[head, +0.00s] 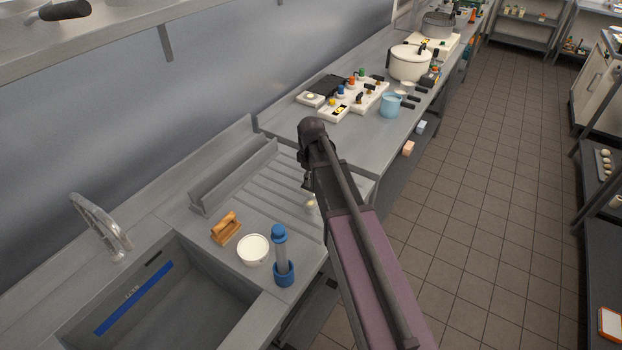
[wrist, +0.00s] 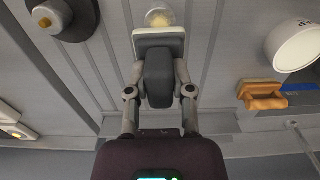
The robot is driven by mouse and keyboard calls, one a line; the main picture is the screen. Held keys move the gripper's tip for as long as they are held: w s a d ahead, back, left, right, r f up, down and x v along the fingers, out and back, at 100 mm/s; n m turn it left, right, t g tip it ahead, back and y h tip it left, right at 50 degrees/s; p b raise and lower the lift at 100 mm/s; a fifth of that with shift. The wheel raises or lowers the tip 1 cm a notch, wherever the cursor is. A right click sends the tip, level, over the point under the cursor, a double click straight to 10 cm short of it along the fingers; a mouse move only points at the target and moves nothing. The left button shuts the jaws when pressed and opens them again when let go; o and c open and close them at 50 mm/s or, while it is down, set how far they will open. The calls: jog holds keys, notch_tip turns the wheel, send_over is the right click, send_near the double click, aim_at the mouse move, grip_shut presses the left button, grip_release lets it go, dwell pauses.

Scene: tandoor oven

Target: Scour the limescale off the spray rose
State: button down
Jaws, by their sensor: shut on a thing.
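My gripper (wrist: 160,72) is shut on a dark grey block with a pale pad at its far end, a scouring pad (wrist: 158,85) by its look. Just beyond the pad is a small round, clear-rimmed piece with a yellowish middle, likely the spray rose (wrist: 159,17). It also shows as a small pale thing beside my arm in the head view (head: 311,203). Pad and rose look very close; I cannot tell whether they touch. In the head view my arm hides most of the gripper and the pad.
A wooden-handled brush (head: 226,228), white bowl (head: 253,250) and blue-capped cylinder (head: 280,250) stand left of my arm, beside the sink (head: 165,300). A dark disc with a brass knob (wrist: 73,20) lies near the rose. The ribbed drainer (head: 255,180) has some bare room.

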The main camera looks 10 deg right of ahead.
jog(key=shift+f+b, duration=2.65)
jog(key=shift+f, duration=0.3)
jog(key=shift+f+b, duration=0.65)
jog(key=shift+s+r, duration=0.1)
jog(key=shift+s+a, duration=0.25)
jog(key=shift+s, duration=0.3)
jog(key=shift+s+a, duration=0.25)
jog(key=shift+s, duration=0.25)
jog(key=shift+w, duration=0.15)
jog(key=shift+w+d, duration=0.35)
jog(key=shift+w, duration=0.4)
jog(key=shift+w+d, duration=0.35)
jog(key=shift+w, duration=0.35)
jog(key=shift+w+d, duration=0.35)
jog(key=shift+w, duration=0.4)
jog(key=shift+s, duration=0.2)
